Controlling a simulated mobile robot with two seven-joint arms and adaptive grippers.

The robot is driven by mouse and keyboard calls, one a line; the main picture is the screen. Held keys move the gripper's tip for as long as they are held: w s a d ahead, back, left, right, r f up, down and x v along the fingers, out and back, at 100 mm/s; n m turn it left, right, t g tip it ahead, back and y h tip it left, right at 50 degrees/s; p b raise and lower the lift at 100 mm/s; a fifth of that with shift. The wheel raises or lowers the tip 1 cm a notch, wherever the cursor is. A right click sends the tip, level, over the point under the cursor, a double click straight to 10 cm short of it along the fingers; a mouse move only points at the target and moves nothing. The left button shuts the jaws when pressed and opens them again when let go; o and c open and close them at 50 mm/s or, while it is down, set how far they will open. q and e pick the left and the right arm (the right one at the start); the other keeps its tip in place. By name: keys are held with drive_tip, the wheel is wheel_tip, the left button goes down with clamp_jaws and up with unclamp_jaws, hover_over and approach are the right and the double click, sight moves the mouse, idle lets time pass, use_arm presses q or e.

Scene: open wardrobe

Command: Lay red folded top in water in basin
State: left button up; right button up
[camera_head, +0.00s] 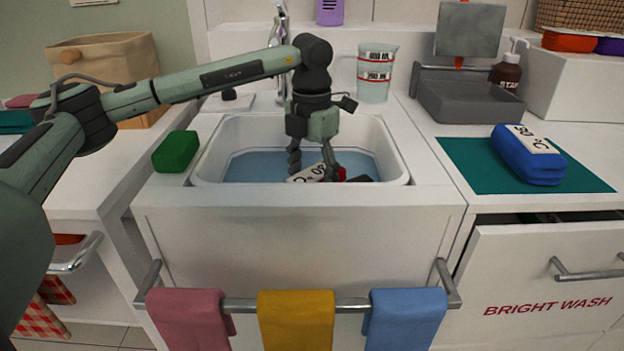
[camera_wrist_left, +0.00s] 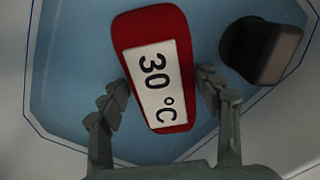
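The red folded top (camera_wrist_left: 178,26) has a white "30 °C" label and lies in the basin (camera_head: 200,165), over the blue water (camera_head: 245,165). In the head view only its label (camera_head: 306,173) and a bit of red show above the basin's front rim. My left gripper (camera_head: 313,162) reaches down into the basin from above. My right gripper is not in view.
A dark block (camera_wrist_left: 262,52) is in the basin beside the top. A green block (camera_head: 176,151) sits left of the basin. A blue folded item (camera_head: 526,160) lies on a teal mat (camera_head: 465,165) at right. A measuring jug (camera_head: 376,75) and tap (camera_head: 279,30) stand behind.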

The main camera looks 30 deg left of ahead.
sight(312, 176)
use_arm(q)
drive_tip(key=shift+o, duration=1.4)
wheel_tip(312, 176, up, 12)
